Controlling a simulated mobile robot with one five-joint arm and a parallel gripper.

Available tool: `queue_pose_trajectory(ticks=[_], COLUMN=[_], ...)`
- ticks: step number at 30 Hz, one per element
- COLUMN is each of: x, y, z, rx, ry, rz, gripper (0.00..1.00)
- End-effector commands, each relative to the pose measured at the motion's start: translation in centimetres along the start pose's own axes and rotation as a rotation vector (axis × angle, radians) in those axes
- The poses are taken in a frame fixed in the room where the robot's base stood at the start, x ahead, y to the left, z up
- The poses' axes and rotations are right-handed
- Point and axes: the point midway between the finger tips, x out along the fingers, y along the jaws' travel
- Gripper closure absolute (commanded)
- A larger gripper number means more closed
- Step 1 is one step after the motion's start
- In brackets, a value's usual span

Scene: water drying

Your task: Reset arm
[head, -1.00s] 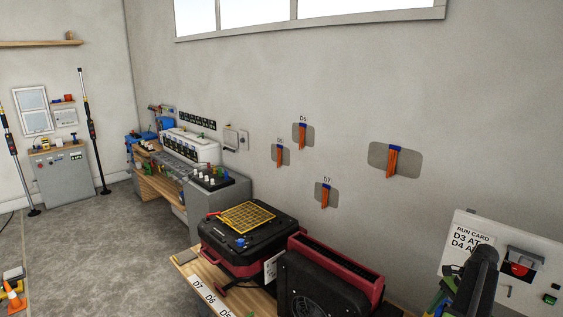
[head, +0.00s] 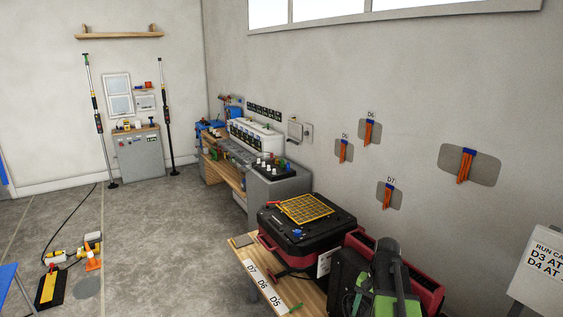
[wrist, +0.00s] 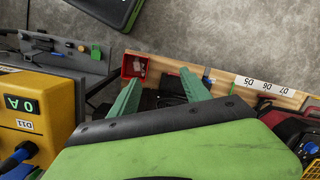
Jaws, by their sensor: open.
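My gripper (wrist: 160,80) shows in the wrist view with its two green fingers spread apart and nothing between them. The fingers point toward the edge of a wooden bench (wrist: 225,82), near a small red bin (wrist: 135,66). In the head view my dark and green arm (head: 388,270) stands at the bottom, right of centre, in front of a red and black machine (head: 430,284). My fingertips cannot be made out in the head view.
A black and red case with a yellow grid (head: 306,208) sits on the bench (head: 250,262). A yellow meter (wrist: 40,110) is close at left in the wrist view.

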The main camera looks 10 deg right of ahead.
Motion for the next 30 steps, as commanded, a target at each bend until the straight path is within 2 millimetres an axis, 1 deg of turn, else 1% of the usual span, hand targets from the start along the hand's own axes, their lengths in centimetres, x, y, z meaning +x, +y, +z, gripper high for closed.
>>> queue_pose_trajectory(ticks=[1,2,3,5,6,9,11,13,15,21,22,26,30], x=[1.2,1.7,2.3,3.2,3.7,4.6,4.9,5.1,5.1,5.1,5.1,5.1,5.1], y=[-3.9,-5.9,-8.3,-11.4,-13.1,-16.2,-17.1,-17.7,-18.0,-18.0,-18.0,-18.0,-18.0], z=[3.2,4.7,6.8,9.7,11.6,15.2,16.5,17.3,17.5,17.4,17.4,17.4,17.4], rx=[-0.136,-0.214,-0.317,-0.458,-0.542,-0.705,-0.766,-0.806,-0.822,-0.82,-0.82,-0.818,-0.818], ry=[0.018,0.028,0.044,0.063,0.076,0.099,0.108,0.114,0.117,0.116,0.116,0.116,0.116], rz=[0.024,0.037,0.053,0.075,0.087,0.11,0.119,0.125,0.127,0.126,0.126,0.126,0.126], gripper=[0.45,0.45,0.45,0.45,0.45,0.45,0.45,0.45,0.45,0.45,0.47,0.64,0.64])
